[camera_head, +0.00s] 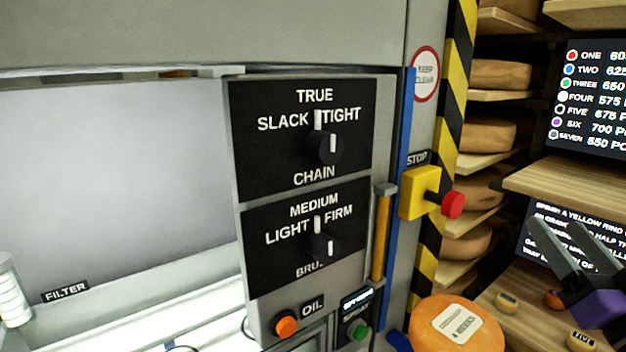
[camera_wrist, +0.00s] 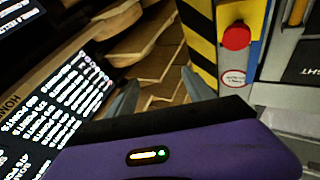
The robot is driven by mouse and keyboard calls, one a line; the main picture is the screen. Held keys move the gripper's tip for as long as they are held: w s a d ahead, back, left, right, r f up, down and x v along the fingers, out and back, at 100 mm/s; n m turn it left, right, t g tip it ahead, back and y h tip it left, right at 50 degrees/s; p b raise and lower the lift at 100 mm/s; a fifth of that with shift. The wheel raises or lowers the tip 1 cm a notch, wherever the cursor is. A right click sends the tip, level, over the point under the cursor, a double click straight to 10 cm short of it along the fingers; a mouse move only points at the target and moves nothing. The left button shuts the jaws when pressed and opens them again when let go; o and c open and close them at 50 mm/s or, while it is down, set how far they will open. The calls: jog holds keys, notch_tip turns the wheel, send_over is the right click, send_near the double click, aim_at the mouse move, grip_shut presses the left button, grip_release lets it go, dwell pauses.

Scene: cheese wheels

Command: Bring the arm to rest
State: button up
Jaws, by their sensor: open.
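My gripper (camera_head: 568,250) is at the lower right of the head view, with two grey fingers and a purple body. Its fingers stand apart and nothing is between them. In the wrist view my gripper (camera_wrist: 160,88) shows its two fingertips spread, with the cheese shelves behind them. It is in front of the shelves and a dark text screen (camera_head: 535,228), to the right of the red stop button (camera_head: 453,205). The rest of my arm is out of the head view.
A control panel (camera_head: 312,187) with two dials stands in the middle, with an orange button (camera_head: 286,326) and a green button (camera_head: 360,333) below. Wooden shelves with cheese wheels (camera_head: 487,137) and a scoreboard (camera_head: 597,98) are at right.

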jog(key=s+a+f+m+g+h, duration=0.1)
jog(key=s+a+f+m+h, duration=0.1)
jog(key=s+f, duration=0.5)
jog(key=s+a+f+m+g+h, duration=0.1)
jog(key=s+a+f+m+h, duration=0.2)
jog(key=f, duration=0.5)
jog(key=s+a+f+n+g+y, duration=0.1)
jog(key=s+a+f, duration=0.3)
jog(key=s, duration=0.4)
jog(key=s+a+f+n+g+y, duration=0.2)
jog(key=s+a+f+n+y, duration=0.1)
jog(key=s, duration=0.6)
jog(key=s+a+f+n+g+y, duration=0.1)
jog(key=s+a+f+n, duration=0.2)
jog(key=s+a+f, duration=0.2)
jog(key=s+f, duration=0.2)
jog(key=s, duration=0.2)
jog(key=shift+s+a+g+y, duration=0.25)
jog(key=shift+a+g+y, duration=0.05)
jog(key=shift+g+y, duration=0.1)
